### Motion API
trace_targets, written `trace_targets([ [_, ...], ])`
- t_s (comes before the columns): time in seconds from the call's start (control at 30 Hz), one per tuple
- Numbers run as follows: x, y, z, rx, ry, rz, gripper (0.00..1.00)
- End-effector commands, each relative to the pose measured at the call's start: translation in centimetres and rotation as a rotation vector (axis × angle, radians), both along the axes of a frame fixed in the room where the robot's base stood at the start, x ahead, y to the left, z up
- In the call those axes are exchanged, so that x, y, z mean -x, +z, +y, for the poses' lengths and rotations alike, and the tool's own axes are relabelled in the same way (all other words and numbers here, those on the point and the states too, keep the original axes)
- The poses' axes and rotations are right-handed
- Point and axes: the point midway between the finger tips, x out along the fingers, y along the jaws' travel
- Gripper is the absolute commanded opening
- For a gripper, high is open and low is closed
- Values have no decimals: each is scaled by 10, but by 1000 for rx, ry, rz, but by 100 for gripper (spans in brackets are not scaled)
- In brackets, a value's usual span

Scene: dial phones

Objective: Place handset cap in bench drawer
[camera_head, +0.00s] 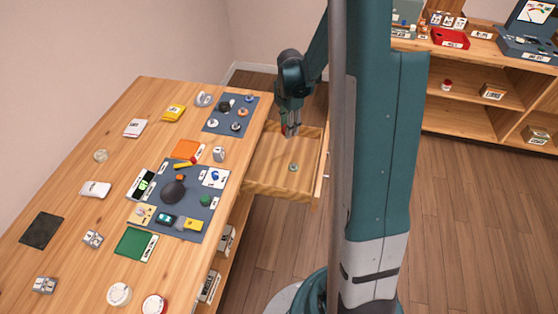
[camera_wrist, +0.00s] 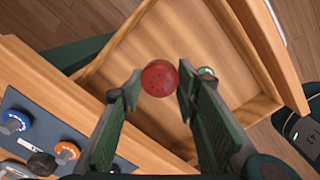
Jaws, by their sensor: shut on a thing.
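The handset cap is a round red cap with small holes (camera_wrist: 159,78), between my fingertips in the wrist view. My gripper (camera_wrist: 157,88) is shut on it. In the head view my gripper (camera_head: 290,129) points down over the back part of the open bench drawer (camera_head: 275,178), and only a bit of red shows at its tip. The drawer's wooden floor (camera_wrist: 150,45) lies below the cap in the wrist view. The cap appears to be above the floor; the exact height is hard to tell.
A small teal round piece (camera_head: 293,167) lies in the drawer; it also shows in the wrist view (camera_wrist: 205,71). The workbench (camera_head: 65,190) to the left carries mats and many phone parts. A wooden shelf (camera_head: 470,118) stands at the back right. Most of the drawer floor is bare.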

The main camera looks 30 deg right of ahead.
Motion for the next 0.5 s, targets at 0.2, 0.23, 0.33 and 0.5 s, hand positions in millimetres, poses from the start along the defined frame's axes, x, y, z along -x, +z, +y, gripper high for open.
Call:
trace_targets([
  [0.2, 0, -13, 0, 0, 0, 0, 22],
  [0.23, 0, -17, 0, 0, 0, 0, 22],
  [0.33, 0, -31, 0, 0, 0, 0, 22],
  [0.5, 0, -53, 0, 0, 0, 0, 22],
])
